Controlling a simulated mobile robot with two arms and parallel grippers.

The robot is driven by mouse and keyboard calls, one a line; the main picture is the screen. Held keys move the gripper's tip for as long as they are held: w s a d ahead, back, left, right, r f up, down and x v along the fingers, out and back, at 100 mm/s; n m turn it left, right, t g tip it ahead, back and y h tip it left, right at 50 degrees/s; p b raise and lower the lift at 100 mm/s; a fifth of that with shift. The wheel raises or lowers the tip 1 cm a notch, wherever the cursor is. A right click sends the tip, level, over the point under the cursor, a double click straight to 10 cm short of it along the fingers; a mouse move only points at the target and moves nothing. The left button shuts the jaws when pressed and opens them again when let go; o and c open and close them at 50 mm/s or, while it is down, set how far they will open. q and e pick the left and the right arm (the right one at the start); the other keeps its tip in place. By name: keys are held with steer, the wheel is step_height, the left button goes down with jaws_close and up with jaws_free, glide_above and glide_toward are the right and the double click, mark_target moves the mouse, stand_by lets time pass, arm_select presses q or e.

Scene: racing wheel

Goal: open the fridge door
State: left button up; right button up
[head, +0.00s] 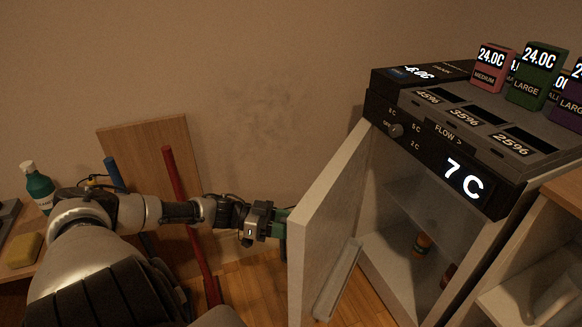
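The white fridge (372,226) stands at the right under a dark control panel that reads 7 C. Its door (323,215) stands well open, swung out to the left, so the inside shows. A shelf rack is on the door's inner face. My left gripper (284,228) is at the outer side of the door, close to its face. Its fingers are partly hidden behind the door, so I cannot tell whether they touch or hold anything. My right gripper is not in view.
An orange-brown bottle (422,244) stands inside the fridge. Labelled blocks (537,75) stand on top of the unit. A red pole (187,220) and a wooden board (150,150) stand behind my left arm. A green bottle (38,186) and yellow sponge (24,250) are at far left.

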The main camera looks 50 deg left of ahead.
arm_select(q)
steer(key=w+r+m+t+h, duration=0.1)
steer(key=w+r, duration=0.2)
steer(key=r, duration=0.4)
steer(key=shift+a, duration=0.4)
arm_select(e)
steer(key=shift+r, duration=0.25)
arm_select(q)
steer(key=shift+n+g+y, duration=0.4)
steer(key=shift+g, duration=0.1)
steer(key=s+f, duration=0.2)
steer(key=f, duration=0.1)
steer(key=s+d+f, duration=0.1)
steer(key=f, duration=0.1)
steer(key=shift+d+f, duration=0.1)
steer(key=shift+f, duration=0.05)
steer(key=shift+s+a, duration=0.2)
steer(key=w+a+f+p+v, duration=0.1)
steer(key=v, duration=1)
steer(key=shift+s+a+f, duration=0.2)
steer(key=shift+s+f, duration=0.05)
steer(key=shift+f, duration=0.15)
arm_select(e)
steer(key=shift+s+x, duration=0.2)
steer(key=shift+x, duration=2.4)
